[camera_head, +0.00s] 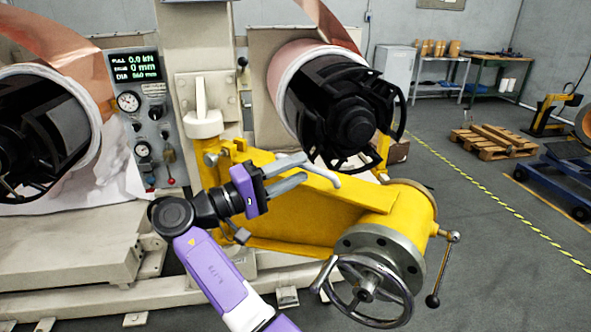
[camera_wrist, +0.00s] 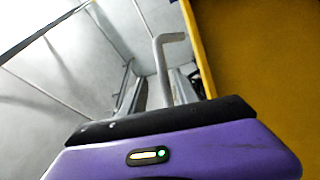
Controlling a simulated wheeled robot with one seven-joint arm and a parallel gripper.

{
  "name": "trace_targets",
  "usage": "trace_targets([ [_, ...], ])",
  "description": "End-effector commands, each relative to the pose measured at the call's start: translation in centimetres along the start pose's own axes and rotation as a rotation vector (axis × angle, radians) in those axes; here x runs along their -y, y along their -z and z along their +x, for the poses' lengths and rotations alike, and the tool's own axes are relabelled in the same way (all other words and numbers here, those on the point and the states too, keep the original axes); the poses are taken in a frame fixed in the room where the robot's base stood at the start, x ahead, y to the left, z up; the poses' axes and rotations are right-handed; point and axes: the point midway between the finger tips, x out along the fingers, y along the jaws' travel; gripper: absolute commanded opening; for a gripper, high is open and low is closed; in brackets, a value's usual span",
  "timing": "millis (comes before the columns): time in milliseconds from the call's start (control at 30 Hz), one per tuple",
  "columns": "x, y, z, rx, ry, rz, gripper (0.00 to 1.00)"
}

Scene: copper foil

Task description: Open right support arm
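The yellow right support arm (camera_head: 320,212) stretches across below the right copper coil's black spindle (camera_head: 345,115). Its right end carries a round flange, a handwheel (camera_head: 367,290) and a ball-ended lever (camera_head: 443,268). My gripper (camera_head: 303,168) is in front of the yellow arm's left half, with its two grey fingers apart and pointing right. A pale bent bar (camera_head: 322,174) shows at the fingertips. In the wrist view, a grey bent bar (camera_wrist: 163,70) rises between the fingers, and yellow metal (camera_wrist: 265,50) fills the right side. I cannot tell whether the fingers touch the bar.
A second coil on a black spindle (camera_head: 35,125) stands at the left, beside a gauge panel (camera_head: 145,115). A pale post (camera_head: 203,118) stands behind my gripper. Open floor (camera_head: 500,255) lies to the right, with a wooden pallet (camera_head: 492,142) and a blue frame beyond.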

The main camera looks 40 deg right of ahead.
Motion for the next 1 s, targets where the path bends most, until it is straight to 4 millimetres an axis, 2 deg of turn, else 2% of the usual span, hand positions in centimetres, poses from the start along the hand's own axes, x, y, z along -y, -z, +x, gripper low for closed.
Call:
trace_targets([
  [300,0.0,0.1,-5.0,-0.004,-0.001,0.003,0.36],
  [433,-0.1,0.1,-6.5,-0.002,-0.001,0.004,0.36],
  [600,-0.2,0.1,-7.4,-0.001,-0.001,0.004,0.36],
  [833,-0.2,0.0,-7.4,-0.001,-0.001,0.004,0.36],
  [1000,-0.2,0.0,-7.4,-0.001,-0.001,0.004,0.03],
])
